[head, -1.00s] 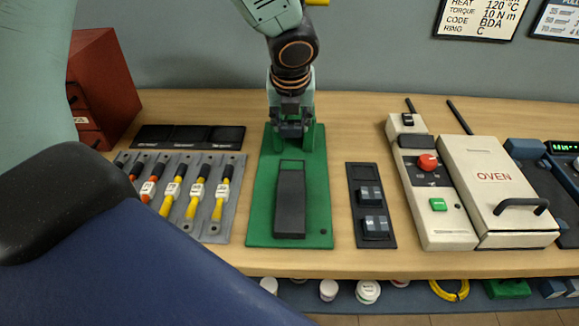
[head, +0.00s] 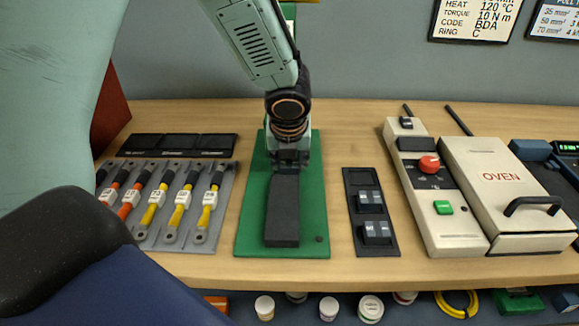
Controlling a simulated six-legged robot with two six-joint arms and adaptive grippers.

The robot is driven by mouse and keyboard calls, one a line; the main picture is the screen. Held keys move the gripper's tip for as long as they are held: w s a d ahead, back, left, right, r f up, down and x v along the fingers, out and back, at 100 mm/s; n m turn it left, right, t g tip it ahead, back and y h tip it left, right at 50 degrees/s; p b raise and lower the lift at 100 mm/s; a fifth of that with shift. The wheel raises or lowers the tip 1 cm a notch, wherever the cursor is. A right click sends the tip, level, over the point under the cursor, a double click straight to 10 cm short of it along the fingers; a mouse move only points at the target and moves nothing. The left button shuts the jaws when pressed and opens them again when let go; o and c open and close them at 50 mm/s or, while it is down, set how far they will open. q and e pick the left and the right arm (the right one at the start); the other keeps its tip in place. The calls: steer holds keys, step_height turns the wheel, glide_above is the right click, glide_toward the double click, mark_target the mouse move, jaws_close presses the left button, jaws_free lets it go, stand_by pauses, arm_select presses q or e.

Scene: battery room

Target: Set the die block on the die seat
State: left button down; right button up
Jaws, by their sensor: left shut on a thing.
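My left gripper (head: 290,158) reaches down over the green base plate (head: 255,215), at the far end of a long dark slab (head: 283,210) lying on it. It is shut on a small dark piece, taken as the die block, which is mostly hidden against the dark fingers and slab. The die seat is not clearly visible; the gripper and arm cover that part of the green tool. I cannot tell whether the block touches it. My right gripper is not in view.
A black tray (head: 391,246) to the right holds two dark blocks (head: 376,232), its far slot empty. A cream control unit (head: 458,233) and an oven (head: 490,180) stand further right. A grey rack (head: 229,195) of several cables lies left.

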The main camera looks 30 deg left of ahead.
arm_select(q)
steer(key=shift+s+a, duration=0.25)
steer(key=shift+s, duration=0.15)
steer(key=c, duration=1.1)
jaws_free()
steer(key=shift+s+a, duration=0.2)
steer(key=shift+a, duration=0.05)
steer(key=o, duration=0.3)
steer(key=shift+w+d+f, duration=0.1)
steer(key=shift+w+d, duration=0.3)
steer(key=shift+o, duration=0.2)
steer(key=shift+s+a, duration=0.3)
steer(key=p+v, duration=0.6)
steer(key=v, duration=0.6)
steer(key=shift+w, duration=0.2)
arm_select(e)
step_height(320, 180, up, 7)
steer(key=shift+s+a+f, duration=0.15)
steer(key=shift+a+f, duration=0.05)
arm_select(q)
steer(key=shift+s+a, duration=0.1)
steer(key=shift+s, duration=0.05)
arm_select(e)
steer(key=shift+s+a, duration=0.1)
